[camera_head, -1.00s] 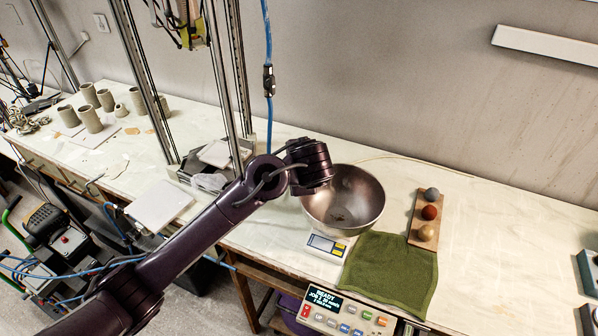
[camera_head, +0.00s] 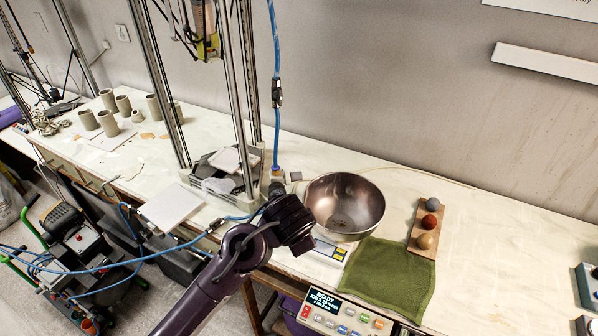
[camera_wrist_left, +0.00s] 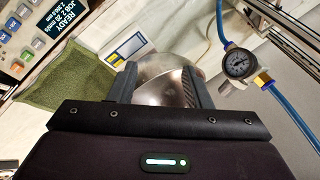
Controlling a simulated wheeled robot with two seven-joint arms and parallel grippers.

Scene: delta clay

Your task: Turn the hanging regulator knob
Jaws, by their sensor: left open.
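The regulator hangs on a blue hose. In the left wrist view its round pressure gauge (camera_wrist_left: 238,63) shows at the upper right, with a brass-coloured fitting (camera_wrist_left: 262,79) beside it; I cannot make out the knob clearly. In the head view the regulator (camera_head: 277,181) shows just above my left wrist, which hides its lower part. My left gripper (camera_wrist_left: 163,88) is open and empty. The gauge is to the right of its fingers, apart from them. In the head view the fingers are hidden behind my wrist. My right gripper is not in view.
A metal bowl (camera_head: 345,207) stands on a scale (camera_head: 329,252), close to my left wrist. A green towel (camera_head: 385,282), a control panel (camera_head: 340,314) and a board with balls (camera_head: 415,243) are to the right. A printer frame (camera_head: 168,85) stands left of the hose.

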